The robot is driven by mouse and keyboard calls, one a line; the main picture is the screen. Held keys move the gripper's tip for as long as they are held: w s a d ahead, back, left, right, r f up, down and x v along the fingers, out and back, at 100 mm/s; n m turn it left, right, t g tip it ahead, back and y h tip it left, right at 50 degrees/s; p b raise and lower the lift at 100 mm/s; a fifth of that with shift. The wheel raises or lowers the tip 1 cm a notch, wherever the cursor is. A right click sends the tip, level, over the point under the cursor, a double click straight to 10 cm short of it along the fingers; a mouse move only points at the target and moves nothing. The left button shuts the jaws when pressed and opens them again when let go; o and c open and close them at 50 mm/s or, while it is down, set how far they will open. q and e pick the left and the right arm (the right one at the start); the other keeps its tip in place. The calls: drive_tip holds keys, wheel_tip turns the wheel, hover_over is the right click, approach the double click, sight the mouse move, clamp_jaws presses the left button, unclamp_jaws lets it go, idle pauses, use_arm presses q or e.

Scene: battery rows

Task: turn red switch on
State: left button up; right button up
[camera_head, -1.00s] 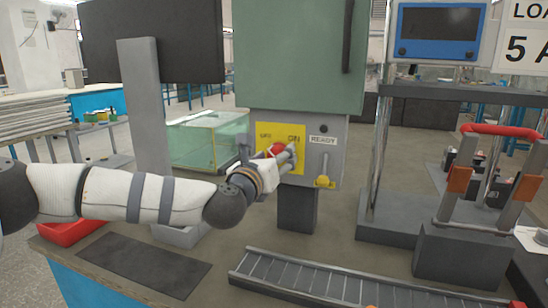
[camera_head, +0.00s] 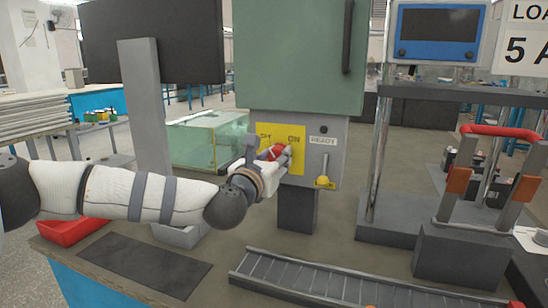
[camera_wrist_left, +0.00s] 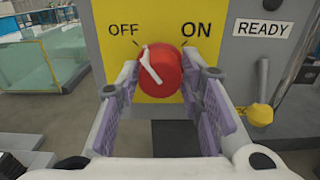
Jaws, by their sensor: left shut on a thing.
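The red switch (camera_wrist_left: 160,72) is a round red knob with a white pointer, on a yellow plate (camera_wrist_left: 108,18) marked OFF and ON. In the left wrist view the pointer's upper end leans toward OFF. My left gripper (camera_wrist_left: 160,85) has a finger on each side of the knob and is shut on it. In the head view the red switch (camera_head: 277,152) shows partly behind my left gripper (camera_head: 283,157), on the grey panel under a green cabinet. My right gripper is not in view.
A yellow-ended lever (camera_head: 324,182) under a READY label (camera_head: 322,141) stands just right of the plate. A slatted conveyor (camera_head: 330,283) lies in front on the table. A red bin (camera_head: 72,230) and a dark mat (camera_head: 145,264) are at left.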

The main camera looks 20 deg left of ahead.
use_arm(q)
drive_tip(key=m, duration=0.3)
drive_tip(key=shift+r+m+p, duration=0.15)
drive_tip(key=shift+m+p, duration=0.15)
drive_tip(key=m, duration=0.3)
drive_tip(key=shift+m+p, duration=0.3)
drive_tip(key=shift+p, duration=0.1)
drive_tip(key=m+p, duration=0.1)
drive_tip(key=m, duration=0.3)
drive_tip(key=shift+d+m, duration=0.1)
drive_tip(key=shift+m, duration=0.2)
drive_tip(key=shift+m+p, duration=0.55)
drive_tip(key=shift+m, duration=1.35)
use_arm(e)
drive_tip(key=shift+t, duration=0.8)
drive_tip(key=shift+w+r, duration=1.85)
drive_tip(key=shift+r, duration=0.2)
use_arm(q)
drive_tip(key=shift+f, duration=0.2)
drive_tip(key=o, duration=1.2)
drive_tip(key=shift+c, duration=0.2)
